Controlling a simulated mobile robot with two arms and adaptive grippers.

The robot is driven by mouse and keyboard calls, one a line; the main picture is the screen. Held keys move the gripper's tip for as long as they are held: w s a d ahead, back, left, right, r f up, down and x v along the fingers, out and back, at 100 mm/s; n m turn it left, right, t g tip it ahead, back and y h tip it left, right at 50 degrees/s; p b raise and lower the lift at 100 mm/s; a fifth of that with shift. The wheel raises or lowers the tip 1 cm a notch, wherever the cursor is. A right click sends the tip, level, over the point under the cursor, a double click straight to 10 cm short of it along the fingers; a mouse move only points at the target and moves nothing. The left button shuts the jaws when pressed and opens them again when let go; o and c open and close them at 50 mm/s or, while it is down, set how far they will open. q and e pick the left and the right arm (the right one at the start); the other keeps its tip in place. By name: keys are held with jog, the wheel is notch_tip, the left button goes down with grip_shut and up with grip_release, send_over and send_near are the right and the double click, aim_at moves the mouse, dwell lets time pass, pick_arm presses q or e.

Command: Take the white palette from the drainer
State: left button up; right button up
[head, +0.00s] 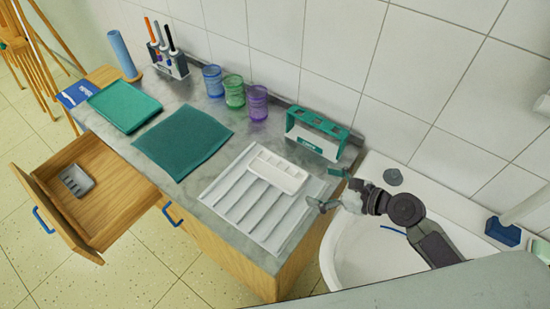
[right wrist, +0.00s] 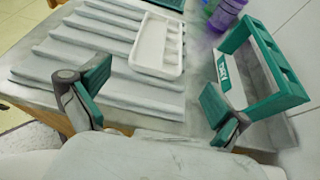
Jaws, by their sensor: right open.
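The white palette (head: 277,171) lies on the ribbed grey drainer (head: 238,205) on the counter, near the drainer's upper right part. In the right wrist view the palette (right wrist: 158,45) shows its row of small wells, lying across the ribs of the drainer (right wrist: 75,62). My right gripper (head: 328,191) is open and empty, just right of the drainer's edge and apart from the palette. In the right wrist view its two green-padded fingers (right wrist: 150,98) are spread wide, with the palette beyond them. My left gripper is not in view.
A green and white holder (head: 316,136) stands behind the drainer, close to my right gripper. A white sink (head: 355,250) is at the right. Purple, green and blue cups (head: 257,103) stand by the wall. A drawer (head: 95,195) is open at left, holding a grey palette (head: 75,180).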

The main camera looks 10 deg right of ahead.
aim_at(290, 180)
jog(key=x, duration=0.5)
jog(key=shift+s+a+r, duration=0.1)
jog(key=shift+a+r, duration=0.1)
jog(key=x, duration=0.2)
jog(key=p+x, duration=0.1)
jog(key=x, duration=0.1)
jog(key=shift+a+r, duration=0.1)
jog(key=shift+r, duration=0.2)
jog(key=x, duration=0.3)
jog(key=shift+r, duration=0.15)
jog(key=shift+w+a+f, duration=0.2)
jog(key=shift+w, duration=0.25)
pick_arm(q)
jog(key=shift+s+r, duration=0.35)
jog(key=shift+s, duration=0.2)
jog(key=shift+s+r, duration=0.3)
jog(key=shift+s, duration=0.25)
pick_arm(e)
jog(key=shift+s, duration=0.1)
jog(key=c, duration=1)
jog(key=shift+o, duration=0.2)
jog(key=shift+r, duration=0.1)
